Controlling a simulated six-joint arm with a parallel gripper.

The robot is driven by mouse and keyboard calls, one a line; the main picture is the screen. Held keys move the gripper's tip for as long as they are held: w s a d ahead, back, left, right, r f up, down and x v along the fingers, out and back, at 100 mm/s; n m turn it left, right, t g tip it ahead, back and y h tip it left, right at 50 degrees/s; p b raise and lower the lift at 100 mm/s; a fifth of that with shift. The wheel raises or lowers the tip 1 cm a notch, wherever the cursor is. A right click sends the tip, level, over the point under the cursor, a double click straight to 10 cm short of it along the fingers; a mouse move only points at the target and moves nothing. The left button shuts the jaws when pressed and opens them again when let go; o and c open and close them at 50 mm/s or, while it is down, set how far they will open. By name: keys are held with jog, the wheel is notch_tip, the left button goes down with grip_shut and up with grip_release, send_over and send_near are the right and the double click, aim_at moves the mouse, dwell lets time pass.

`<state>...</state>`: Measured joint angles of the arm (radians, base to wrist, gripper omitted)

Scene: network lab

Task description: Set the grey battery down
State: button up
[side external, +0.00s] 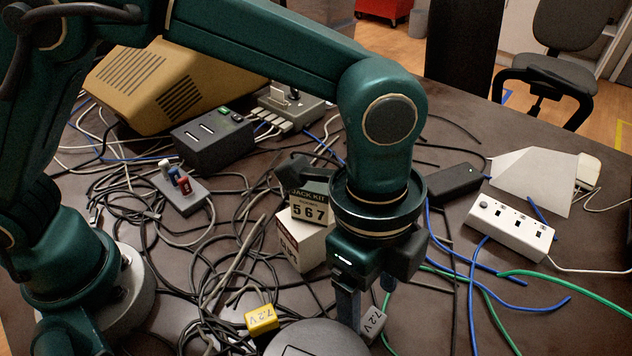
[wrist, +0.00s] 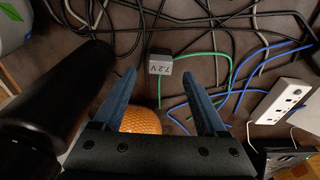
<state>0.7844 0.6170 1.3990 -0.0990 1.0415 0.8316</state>
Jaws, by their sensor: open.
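The grey battery (side external: 373,322), marked 7.2 V, is low in the side view, just right of a visible finger of my gripper. In the wrist view the battery (wrist: 160,66) appears against the dark tabletop, between and slightly beyond the fingertips. My gripper (wrist: 159,74) is open, with a gap between each finger and the battery. In the side view my gripper points down, and its lower end is partly hidden behind a round grey object. I cannot tell the exact height of the fingertips above the table.
A yellow 7.2 V battery (side external: 262,319) lies left of my gripper, near the round grey object (side external: 315,342). A white box (side external: 303,240) with a 567 block (side external: 309,207) stands behind. A white power strip (side external: 510,228) is at right. Cables cover much of the dark table.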

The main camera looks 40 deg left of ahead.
jog(key=w+a+r+n+t, duration=0.1)
jog(key=a+r+n+t, duration=0.1)
jog(key=a+r+n, duration=0.8)
jog(key=s+a+f+n+t, duration=0.1)
jog(key=s+a+n, duration=0.2)
jog(key=a, duration=0.4)
jog(key=s+a+f+n+t+y, duration=0.1)
jog(key=s+a+n+t, duration=0.1)
jog(key=a+n, duration=0.3)
jog(key=shift+s+a+t, duration=0.3)
jog(key=shift+s+a, duration=0.3)
jog(key=shift+a, duration=1)
